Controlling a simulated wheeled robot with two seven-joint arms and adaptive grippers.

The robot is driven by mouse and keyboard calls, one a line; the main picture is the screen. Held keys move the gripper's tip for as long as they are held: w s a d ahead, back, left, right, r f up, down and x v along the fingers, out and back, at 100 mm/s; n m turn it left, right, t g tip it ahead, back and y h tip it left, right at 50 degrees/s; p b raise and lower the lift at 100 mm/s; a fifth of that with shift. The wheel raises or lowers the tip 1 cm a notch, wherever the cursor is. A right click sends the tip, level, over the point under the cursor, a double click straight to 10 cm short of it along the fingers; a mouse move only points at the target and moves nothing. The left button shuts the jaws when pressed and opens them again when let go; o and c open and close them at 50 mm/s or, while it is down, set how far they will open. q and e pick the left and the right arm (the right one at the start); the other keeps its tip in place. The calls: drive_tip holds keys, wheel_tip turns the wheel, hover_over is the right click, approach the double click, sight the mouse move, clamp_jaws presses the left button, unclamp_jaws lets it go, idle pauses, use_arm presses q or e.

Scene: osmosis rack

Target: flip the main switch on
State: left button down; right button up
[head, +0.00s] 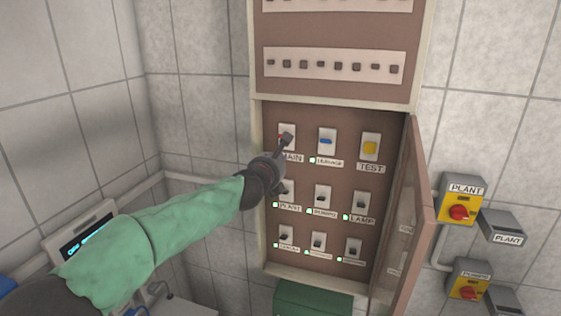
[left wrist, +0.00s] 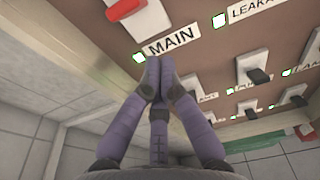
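The main switch (head: 289,128) is at the top left of the open panel, on a white plate, partly hidden by my fingertips in the head view. Its red lever (left wrist: 125,8) shows at the top edge of the left wrist view. The MAIN label (left wrist: 171,39) is below it, with a small green-edged lamp (left wrist: 138,57) beside the label. My left gripper (head: 286,139) is in front of the main switch, its fingertips together and empty. In the left wrist view the gripper's tips (left wrist: 159,68) are just below the label. Whether they touch the switch, I cannot tell.
The leakage switch (head: 326,141) with a blue lever and the yellow test button (head: 370,147) are to the right. Rows of black switches (head: 322,198) lie below. The cabinet door (head: 402,215) stands open on the right. A plant isolator (head: 461,206) is on the wall.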

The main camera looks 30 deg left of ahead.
use_arm(q)
drive_tip(key=s+d+r+p, duration=0.1)
drive_tip(key=s+r+p, duration=0.4)
drive_tip(key=s+r, duration=0.1)
drive_tip(key=shift+s+d, duration=0.3)
drive_tip(key=shift+s, duration=0.25)
